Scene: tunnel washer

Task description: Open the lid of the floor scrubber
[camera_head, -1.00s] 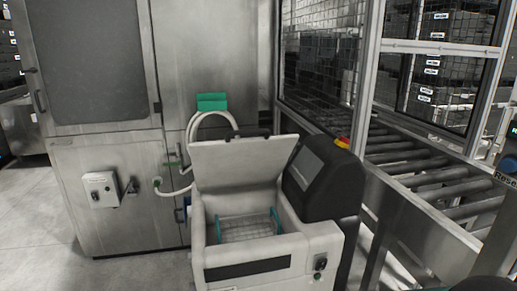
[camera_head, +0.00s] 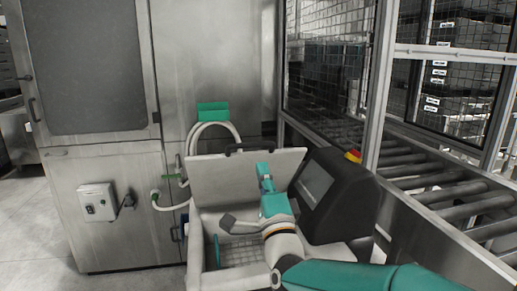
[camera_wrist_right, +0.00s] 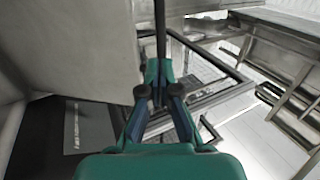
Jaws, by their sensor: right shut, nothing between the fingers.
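The floor scrubber (camera_head: 200,262) is a pale, box-shaped machine with a dark control console (camera_head: 338,195) on its right. Its pale lid (camera_head: 222,172) stands raised above the open tank, with a dark handle (camera_head: 236,148) at its top edge. My right gripper (camera_head: 263,170) is teal, shut and empty, in front of the lid and below the handle; I cannot tell whether it touches the lid. The shut right gripper (camera_wrist_right: 158,72) also shows in the right wrist view. My right arm covers part of the tank and the scrubber's front. My left gripper is out of view.
A steel cabinet (camera_head: 105,165) with a switch box (camera_head: 98,203) stands to the left. A white hose (camera_head: 190,140) hangs from a green holder (camera_head: 213,111) behind the scrubber. A roller conveyor (camera_head: 430,180) with a metal frame runs along the right. Floor is clear at far left.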

